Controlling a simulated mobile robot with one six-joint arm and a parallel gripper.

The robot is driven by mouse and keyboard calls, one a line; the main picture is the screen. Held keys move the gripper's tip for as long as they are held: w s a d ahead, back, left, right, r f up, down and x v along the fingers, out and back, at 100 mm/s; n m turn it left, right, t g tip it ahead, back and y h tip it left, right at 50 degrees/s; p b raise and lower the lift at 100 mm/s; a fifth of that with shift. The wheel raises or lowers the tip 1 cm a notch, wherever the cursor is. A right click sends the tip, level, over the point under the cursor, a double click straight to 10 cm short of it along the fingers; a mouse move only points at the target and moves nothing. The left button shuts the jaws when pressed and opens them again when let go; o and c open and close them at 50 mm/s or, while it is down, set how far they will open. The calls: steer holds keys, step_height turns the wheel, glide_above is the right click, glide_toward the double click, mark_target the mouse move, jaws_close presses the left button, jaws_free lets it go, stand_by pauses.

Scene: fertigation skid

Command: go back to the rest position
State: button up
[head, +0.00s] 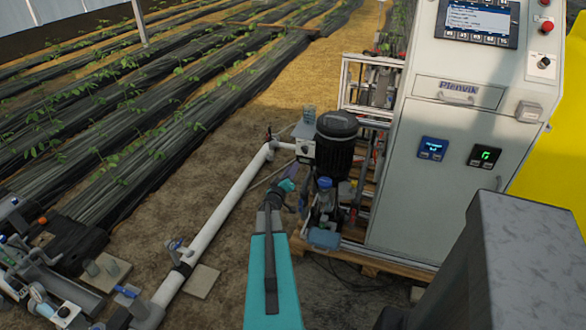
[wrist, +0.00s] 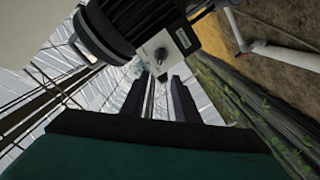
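My gripper shows in the wrist view (wrist: 158,98) as two dark fingers standing apart with an empty gap between them. It holds nothing that I can see. In the head view my teal arm reaches forward at the bottom middle, ending near the pump; the fingertips cannot be made out clearly there. The black-topped pump motor (head: 336,140) stands upright just beyond and right of the arm's end. The motor (wrist: 112,30) and its grey box with a knob (wrist: 162,55) also fill the upper part of the wrist view.
The grey control cabinet (head: 440,190) stands right of the pump on a wooden pallet (head: 385,262). A white pipe (head: 225,205) runs diagonally left of my arm. Valves and fittings (head: 60,290) lie at the lower left. Bare soil lies between the pipe and the plant rows (head: 110,150).

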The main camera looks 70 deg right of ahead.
steer(key=shift+a, duration=0.4)
stand_by(0.3)
